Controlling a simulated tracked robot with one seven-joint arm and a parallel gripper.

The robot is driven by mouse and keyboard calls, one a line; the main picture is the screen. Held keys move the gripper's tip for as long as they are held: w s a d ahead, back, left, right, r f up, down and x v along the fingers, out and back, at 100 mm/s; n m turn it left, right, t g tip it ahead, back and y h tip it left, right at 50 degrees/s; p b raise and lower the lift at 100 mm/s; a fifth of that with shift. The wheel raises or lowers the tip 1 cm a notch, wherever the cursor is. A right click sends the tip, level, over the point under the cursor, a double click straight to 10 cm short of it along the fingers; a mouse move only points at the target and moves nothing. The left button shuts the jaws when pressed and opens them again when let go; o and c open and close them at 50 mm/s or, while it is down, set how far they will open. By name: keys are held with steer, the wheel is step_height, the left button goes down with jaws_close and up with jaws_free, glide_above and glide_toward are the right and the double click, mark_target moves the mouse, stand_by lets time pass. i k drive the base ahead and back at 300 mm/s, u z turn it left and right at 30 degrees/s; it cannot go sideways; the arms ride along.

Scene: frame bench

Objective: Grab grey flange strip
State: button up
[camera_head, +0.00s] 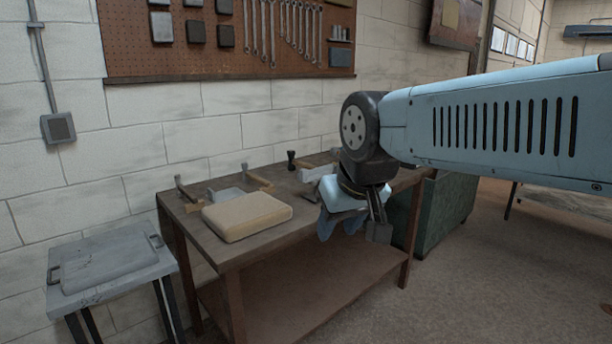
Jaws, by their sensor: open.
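My gripper (378,232) hangs at the front right edge of the brown workbench (262,248), pointing down, with its dark fingers open. I see nothing held between them. A light grey piece (228,195) lies on the bench behind a beige pad, left of my gripper. Another pale grey piece (318,173) lies near the back right, partly hidden by my arm. I cannot tell which of these, if either, is the grey flange strip. Blue material (340,224) shows just left of the fingers, and I cannot tell what it is.
The thick beige pad (246,216) lies on the bench's front left. Clamp-like tools (188,194) stand along its back. A grey side table (105,262) stands at left. A green cabinet (447,212) stands beyond the bench's right end. Tools hang on the pegboard (240,62).

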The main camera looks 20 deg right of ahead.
mark_target(304, 176)
steer(key=u, duration=0.1)
steer(key=i, duration=1)
steer(key=z, duration=0.1)
